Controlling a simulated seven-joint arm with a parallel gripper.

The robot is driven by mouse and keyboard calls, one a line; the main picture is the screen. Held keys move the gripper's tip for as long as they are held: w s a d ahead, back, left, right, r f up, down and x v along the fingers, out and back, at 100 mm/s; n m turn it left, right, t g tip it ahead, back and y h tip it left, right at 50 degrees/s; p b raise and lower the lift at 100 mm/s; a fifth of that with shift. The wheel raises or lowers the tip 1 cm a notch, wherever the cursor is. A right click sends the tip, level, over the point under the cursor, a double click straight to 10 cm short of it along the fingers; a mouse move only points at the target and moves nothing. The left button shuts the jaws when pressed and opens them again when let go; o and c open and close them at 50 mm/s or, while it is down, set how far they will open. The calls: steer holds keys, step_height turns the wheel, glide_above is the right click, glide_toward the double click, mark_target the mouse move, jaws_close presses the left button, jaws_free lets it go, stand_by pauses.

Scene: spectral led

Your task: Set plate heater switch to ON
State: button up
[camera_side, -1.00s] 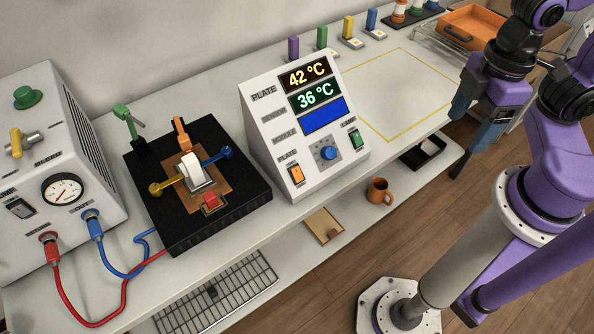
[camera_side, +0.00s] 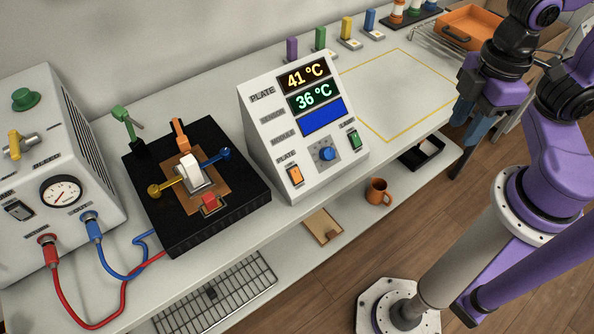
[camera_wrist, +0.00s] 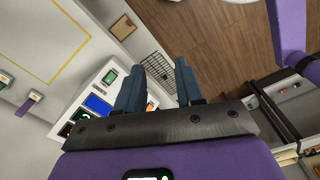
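The white control box (camera_side: 262,135) stands on the bench, its sloped panel showing 41 °C and 36 °C. The plate heater switch (camera_side: 295,174) is an orange rocker at the panel's lower left, above its front edge; I cannot tell its position. My gripper (camera_side: 470,128) is to the right of the box, apart from it, beyond the bench's front edge. In the wrist view the two fingers of my gripper (camera_wrist: 160,66) are spread with nothing between them.
A green rocker (camera_side: 355,140) and a blue knob (camera_side: 327,154) share the panel. A black block (camera_side: 230,216) with levers stands left of the box. An orange mug (camera_side: 378,191) is on the lower shelf. The yellow-outlined bench area (camera_side: 405,90) is clear.

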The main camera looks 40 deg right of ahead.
steer(key=shift+w+a+n, duration=0.95)
steer(key=shift+a+n, duration=0.1)
steer(key=shift+n, duration=0.15)
jaws_close()
steer(key=n+t, duration=0.2)
steer(key=n, duration=1.9)
glide_above(297, 173)
steer(key=s, duration=0.4)
step_height(297, 173, down, 13)
steer(key=shift+w+f, duration=1.05)
steer(key=shift+w, duration=0.1)
steer(key=shift+w+f, duration=0.35)
steer(key=shift+w, duration=0.2)
